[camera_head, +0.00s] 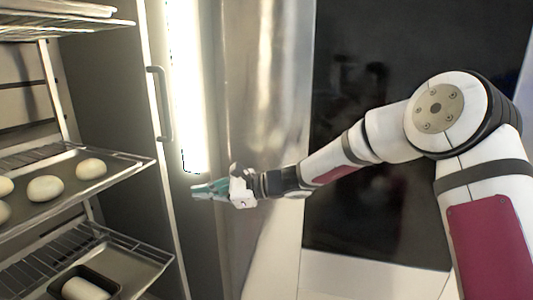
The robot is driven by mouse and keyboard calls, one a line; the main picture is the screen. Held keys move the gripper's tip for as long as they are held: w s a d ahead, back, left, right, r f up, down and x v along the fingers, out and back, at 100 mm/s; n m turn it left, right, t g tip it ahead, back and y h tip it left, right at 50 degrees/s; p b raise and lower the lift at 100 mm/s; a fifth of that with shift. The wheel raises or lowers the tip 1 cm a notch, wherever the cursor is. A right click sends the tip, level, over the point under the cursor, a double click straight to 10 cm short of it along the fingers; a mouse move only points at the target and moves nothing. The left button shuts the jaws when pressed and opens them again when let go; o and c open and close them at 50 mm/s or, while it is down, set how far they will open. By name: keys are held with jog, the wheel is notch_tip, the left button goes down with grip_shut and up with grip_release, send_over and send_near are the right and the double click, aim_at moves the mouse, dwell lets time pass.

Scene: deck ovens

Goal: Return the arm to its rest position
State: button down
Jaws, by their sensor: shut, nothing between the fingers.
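My arm (380,135) reaches in from the right, bent at a large round joint, with its forearm slanting down to the left. My gripper (197,190) is at the end of it, near the middle of the view. Its teal fingers are shut and hold nothing.
At left, a rack holds a tray (115,170) with several dough balls (45,188). Below it a loaf tin (113,288) sits on another shelf (140,255). A vertical door handle (160,103) stands between rack and gripper. A dark panel (345,60) is behind my arm.

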jog(key=s+d+r+n+h, duration=0.1)
jog(key=s+d+n+h, duration=0.65)
jog(key=s+d, duration=1.25)
jog(key=s+d+r+n+h, duration=0.2)
jog(key=s+d+n+h, duration=0.5)
jog(key=s+d, duration=1.25)
notch_tip(320, 180, up, 16)
jog(key=s+a+t+p, duration=0.2)
jog(key=p, duration=1.2)
jog(key=shift+s+f+t+h, duration=0.2)
jog(key=shift+t+h, duration=0.1)
jog(key=shift+h, duration=0.15)
jog(key=shift+a+m, duration=0.1)
jog(key=shift+m, duration=0.15)
